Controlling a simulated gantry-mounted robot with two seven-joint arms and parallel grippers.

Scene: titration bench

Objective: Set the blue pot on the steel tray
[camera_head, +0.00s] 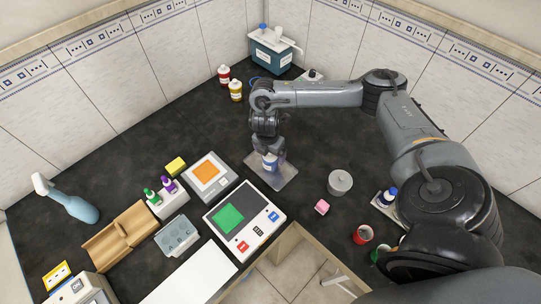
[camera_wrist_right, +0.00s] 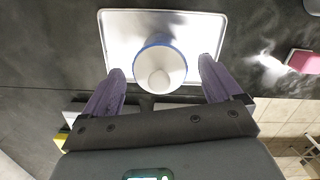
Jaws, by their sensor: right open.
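The steel tray (camera_head: 287,179) lies flat on the dark bench, and it also shows in the right wrist view (camera_wrist_right: 119,33). The blue pot (camera_head: 270,167) stands upright on the tray; in the right wrist view (camera_wrist_right: 160,66) it has a blue rim and a pale round shape in its middle, over the tray's near part. My right gripper (camera_head: 269,151) is open directly above the pot. In the wrist view the purple fingers (camera_wrist_right: 161,70) lie to either side of the pot, with a gap on each side. My left gripper is out of view.
A grey lidded pot (camera_head: 340,183) and a pink block (camera_head: 322,207) stand right of the tray. A device with a green panel (camera_head: 243,221) and one with an orange top (camera_head: 209,176) stand left of it. Bench behind the tray is mostly clear.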

